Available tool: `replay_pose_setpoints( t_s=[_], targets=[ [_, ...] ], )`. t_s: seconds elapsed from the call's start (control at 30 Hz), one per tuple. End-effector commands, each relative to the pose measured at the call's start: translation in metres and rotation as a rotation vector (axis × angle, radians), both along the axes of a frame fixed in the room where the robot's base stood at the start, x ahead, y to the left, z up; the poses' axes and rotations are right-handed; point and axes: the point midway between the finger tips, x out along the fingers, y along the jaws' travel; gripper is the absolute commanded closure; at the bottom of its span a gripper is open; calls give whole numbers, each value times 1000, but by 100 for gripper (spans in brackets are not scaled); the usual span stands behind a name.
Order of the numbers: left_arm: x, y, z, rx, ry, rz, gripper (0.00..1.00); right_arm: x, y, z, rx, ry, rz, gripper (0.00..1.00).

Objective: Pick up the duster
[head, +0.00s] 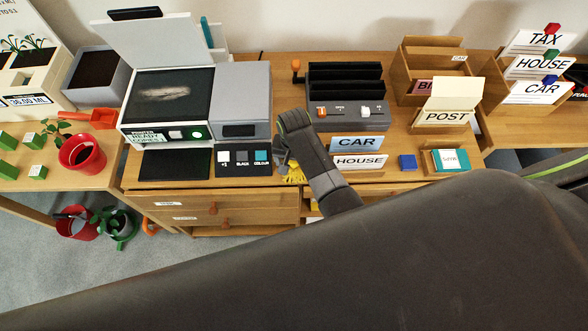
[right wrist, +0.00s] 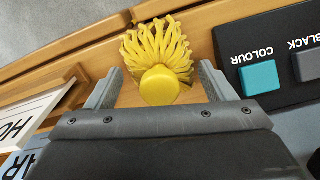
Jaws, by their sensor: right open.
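The duster is a yellow fringed tuft with a round yellow knob (right wrist: 158,62), lying on the wooden desk top near its front edge. In the head view only part of its yellow fringe (head: 296,174) shows, beside and below my right gripper (head: 286,158). In the right wrist view my right gripper (right wrist: 160,78) is open, with one finger on each side of the knob. The knob lies between the fingers, with gaps visible on both sides. My left gripper is not in view.
A copier (head: 245,85) with a button panel (head: 242,157) stands just left of the duster. CAR (head: 356,143) and HOUSE (head: 358,161) cards stand to its right. A dark slotted rack (head: 345,83) is behind. A blue block (head: 407,162) lies farther right.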

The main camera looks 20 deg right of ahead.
Motion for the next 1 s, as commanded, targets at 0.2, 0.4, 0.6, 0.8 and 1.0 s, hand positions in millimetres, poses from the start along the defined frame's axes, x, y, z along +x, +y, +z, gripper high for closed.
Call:
replay_pose_setpoints(
  t_s=[0.2, 0.4, 0.6, 0.8, 1.0],
  targets=[
    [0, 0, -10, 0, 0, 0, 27, 0, 0, -8, 1, 0, 0, 24],
    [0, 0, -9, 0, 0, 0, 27, 0, 0, -8, 0, 0, 0, 29],
    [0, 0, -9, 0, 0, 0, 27, 0, 0, -8, 0, 0, 0, 55],
    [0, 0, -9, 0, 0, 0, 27, 0, 0, -8, 0, 0, 0, 72],
    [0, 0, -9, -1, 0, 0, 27, 0, 0, -7, 0, 0, 0, 72]
  ],
)
